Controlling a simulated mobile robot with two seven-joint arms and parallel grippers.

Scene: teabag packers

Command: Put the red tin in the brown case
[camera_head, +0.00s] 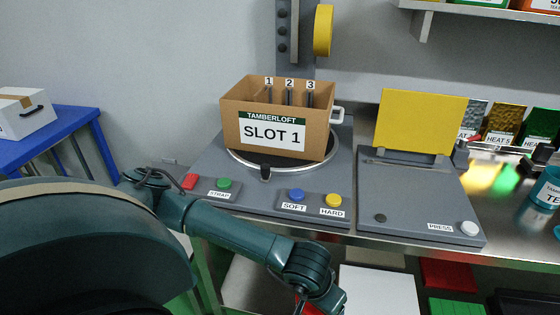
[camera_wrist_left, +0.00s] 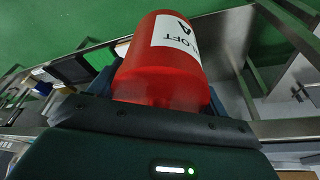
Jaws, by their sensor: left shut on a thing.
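The red tin (camera_wrist_left: 165,62), with a white label, is held in my left gripper (camera_wrist_left: 160,100), which is shut on it in the left wrist view. In the head view my left arm reaches in from the left to the bottom edge. Only a sliver of red shows by its wrist there, and the fingers are hidden. The brown case (camera_head: 232,122), labelled "TAMBERLOFT SLOT 1", stands open-topped and upright on a round turntable (camera_head: 245,162). Its dividers carry the numbers 1, 2 and 3, and its floor is hidden. The arm's end is below and in front of the case. My right gripper is not in view.
The turntable station has red, green, blue and yellow buttons (camera_head: 334,200) in front. A press with a raised yellow plate (camera_head: 420,120) stands to the right. A blue table (camera_head: 70,122) with a white box (camera_head: 22,112) is at the left. A shelf (camera_head: 480,12) overhangs the back right.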

